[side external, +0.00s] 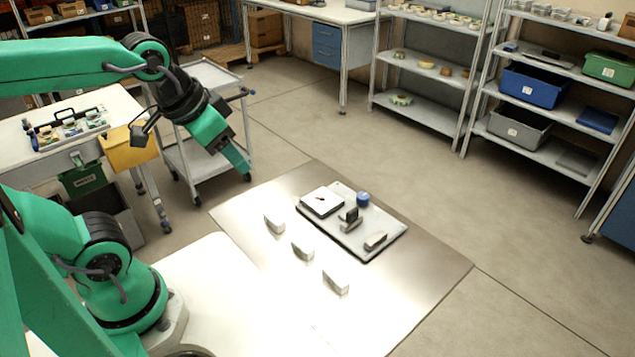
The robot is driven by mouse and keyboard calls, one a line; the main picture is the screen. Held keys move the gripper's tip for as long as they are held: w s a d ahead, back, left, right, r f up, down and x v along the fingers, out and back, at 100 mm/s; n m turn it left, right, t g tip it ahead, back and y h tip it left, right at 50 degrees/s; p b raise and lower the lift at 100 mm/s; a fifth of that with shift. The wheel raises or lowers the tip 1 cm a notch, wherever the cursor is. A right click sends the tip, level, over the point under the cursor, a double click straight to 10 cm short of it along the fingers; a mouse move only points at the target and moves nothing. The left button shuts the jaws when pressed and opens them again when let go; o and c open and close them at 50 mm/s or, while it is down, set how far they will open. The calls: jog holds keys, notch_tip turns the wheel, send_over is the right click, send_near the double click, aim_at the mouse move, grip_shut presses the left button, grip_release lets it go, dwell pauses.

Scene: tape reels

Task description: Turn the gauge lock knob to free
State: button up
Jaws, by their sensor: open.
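A grey gauge plate (385,219) with a dark edge lies on the shiny metal sheet. On it are a white square block (322,201) with a small dark mark, a blue round knob (362,199), a dark upright piece on a grey base (350,217) and a low grey block (375,241). The blue knob looks like the lock knob, but its setting is too small to read. My gripper (238,162) is open, up in the air to the left of the plate and well apart from it. No object shows between its fingers.
Several small pale blocks (303,250) stand in a row on the metal sheet (420,270), left of and in front of the plate. A grey trolley (188,155) stands behind my gripper. Shelves with bins (535,85) stand far right. The sheet's right side is clear.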

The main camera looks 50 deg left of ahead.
jog(key=w+r+m+g, duration=0.15)
jog(key=w+m, duration=0.25)
jog(key=w, duration=0.5)
jog(key=m+g, duration=0.4)
jog(key=m, duration=0.6)
send_over(363, 195)
jog(key=f, duration=1.6)
jog(key=shift+s+f, duration=0.3)
jog(key=shift+f, duration=0.1)
jog(key=shift+w+d+f, duration=0.1)
jog(key=shift+w+f, duration=0.1)
jog(key=shift+f, duration=0.2)
jog(key=shift+f, duration=0.1)
jog(key=shift+f, duration=3.75)
